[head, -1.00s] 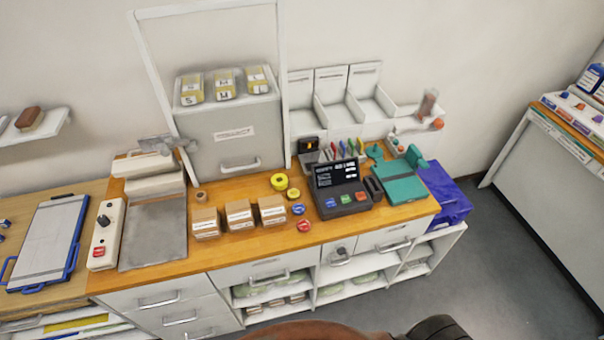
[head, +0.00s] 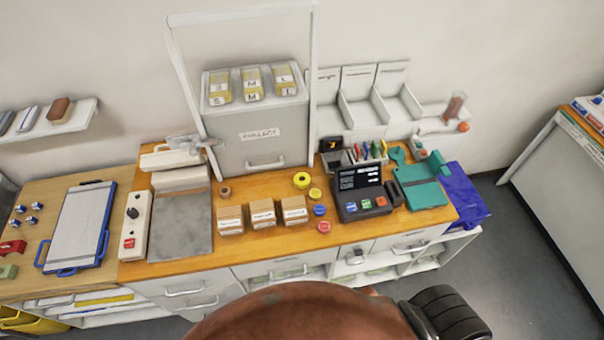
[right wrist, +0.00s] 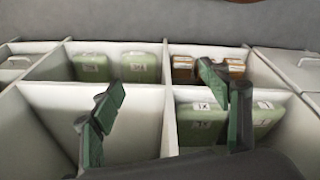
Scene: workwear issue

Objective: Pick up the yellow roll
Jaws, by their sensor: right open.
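The yellow roll (head: 301,180) lies on the orange wooden counter (head: 240,246), behind a flat yellow disc (head: 315,194) and left of the black till (head: 360,190). Its centre looks dark. Neither gripper shows in the head view. In the right wrist view my right gripper (right wrist: 162,88) is open and empty, its green-padded fingers spread over white compartments (right wrist: 105,47). Those hold green packs (right wrist: 145,67), and brown ones at the back right. The yellow roll is not in the wrist view. My left gripper is out of view.
Small cardboard boxes (head: 263,214) stand left of the roll. A blue disc (head: 320,210) and a red disc (head: 324,227) lie in front of it. A grey cabinet (head: 240,128) stands behind. A teal board (head: 422,185) lies right of the till.

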